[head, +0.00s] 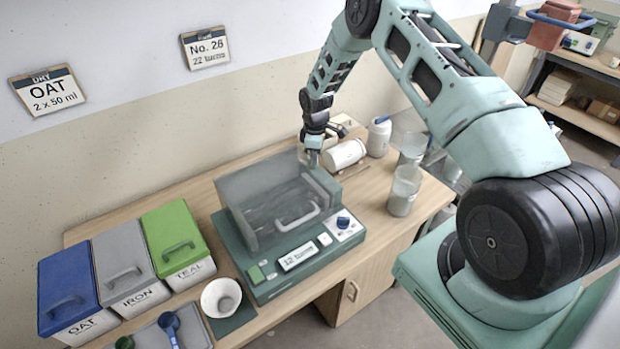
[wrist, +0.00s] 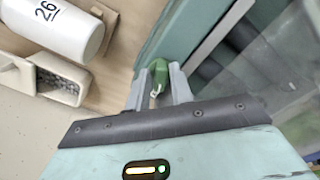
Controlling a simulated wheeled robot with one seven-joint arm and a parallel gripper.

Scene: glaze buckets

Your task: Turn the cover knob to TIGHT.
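A green knob (wrist: 158,72) sits at the edge of the machine and shows in the wrist view. My gripper (wrist: 159,80) has one finger on each side of it, and the knob fills the gap between them. In the head view my gripper (head: 313,158) is at the back right corner of the machine's see-through grey cover (head: 262,200). The cover is down over the machine's green base (head: 262,290). The knob is hidden behind my gripper in the head view. No TIGHT mark can be read in either view.
A white jar marked 26 (wrist: 62,24) lies in a cradle beside the gripper; the head view shows this jar (head: 344,154) too. A blue dial (head: 343,221) is on the front panel, beside a "12 turns" display (head: 298,256). Clear containers (head: 404,190) stand at right.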

